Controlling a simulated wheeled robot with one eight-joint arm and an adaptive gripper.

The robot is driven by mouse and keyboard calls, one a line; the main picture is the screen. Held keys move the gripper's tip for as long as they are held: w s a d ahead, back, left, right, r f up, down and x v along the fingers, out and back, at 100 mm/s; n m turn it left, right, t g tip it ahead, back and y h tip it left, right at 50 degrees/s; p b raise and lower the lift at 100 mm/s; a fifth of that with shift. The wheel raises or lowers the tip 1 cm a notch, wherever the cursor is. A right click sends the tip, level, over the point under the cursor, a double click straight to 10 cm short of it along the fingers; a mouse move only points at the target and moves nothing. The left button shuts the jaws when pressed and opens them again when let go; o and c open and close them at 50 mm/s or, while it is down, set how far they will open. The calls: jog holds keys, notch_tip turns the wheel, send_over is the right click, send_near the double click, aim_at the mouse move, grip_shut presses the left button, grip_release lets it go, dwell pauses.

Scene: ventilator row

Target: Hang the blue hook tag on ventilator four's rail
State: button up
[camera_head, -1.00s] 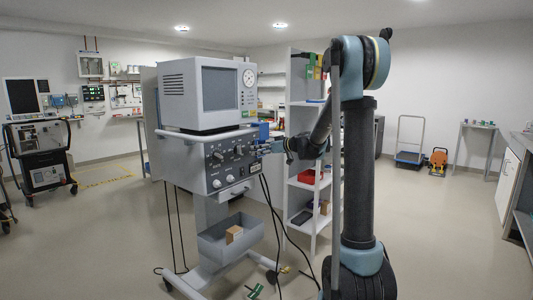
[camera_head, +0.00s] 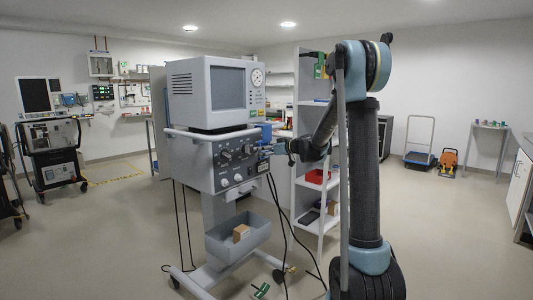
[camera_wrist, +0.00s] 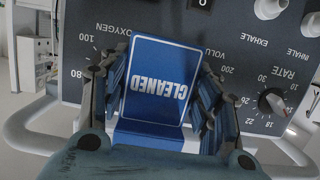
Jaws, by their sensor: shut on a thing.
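The blue hook tag (camera_wrist: 153,85), with a white border and the word CLEANED upside down, is between the fingers of my gripper (camera_wrist: 158,100) in the wrist view. My gripper is shut on it. Behind it is the ventilator's control panel (camera_wrist: 255,55). The pale rail (camera_wrist: 30,138) curves past both sides of the gripper and is hidden behind it in the middle. In the head view my gripper (camera_head: 270,148) is at the right side of the ventilator (camera_head: 215,165), near the right end of its rail (camera_head: 205,135). Whether the tag touches the rail cannot be told.
The ventilator carries a grey bin (camera_head: 255,238) with a cardboard box (camera_head: 241,232). Cables hang beside its stand. A shelf unit (camera_head: 312,195) stands close behind my arm. Another machine (camera_head: 50,150) stands at the left.

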jog(key=o, duration=1.1)
jog(key=shift+o, duration=0.2)
jog(key=v, duration=1.2)
jog(key=s+d+f+m+g+h, duration=0.1)
jog(key=s+d+f+m+h, duration=0.15)
jog(key=s, duration=0.65)
jog(key=s+d+f+m+g+h, duration=0.15)
jog(key=s+f, duration=0.25)
jog(key=s, duration=0.4)
jog(key=s+d+f+m+g+h, duration=0.1)
jog(key=s+d+f+g+h, duration=0.15)
jog(key=s, duration=0.65)
jog(key=s+d+f+m+h, duration=0.2)
jog(key=s+d+f, duration=0.2)
jog(key=s, duration=0.2)
jog(key=s+d+f+m+g+h, duration=0.1)
jog(key=s+d+f+m, duration=0.1)
jog(key=s+d+f, duration=0.2)
jog(key=s+d+f+m+h, duration=0.1)
jog(key=s+d+f, duration=0.3)
jog(key=s, duration=0.5)
jog(key=shift+s+f+m+h, duration=0.4)
jog(key=shift+f+h, duration=0.15)
jog(key=shift+h, duration=0.3)
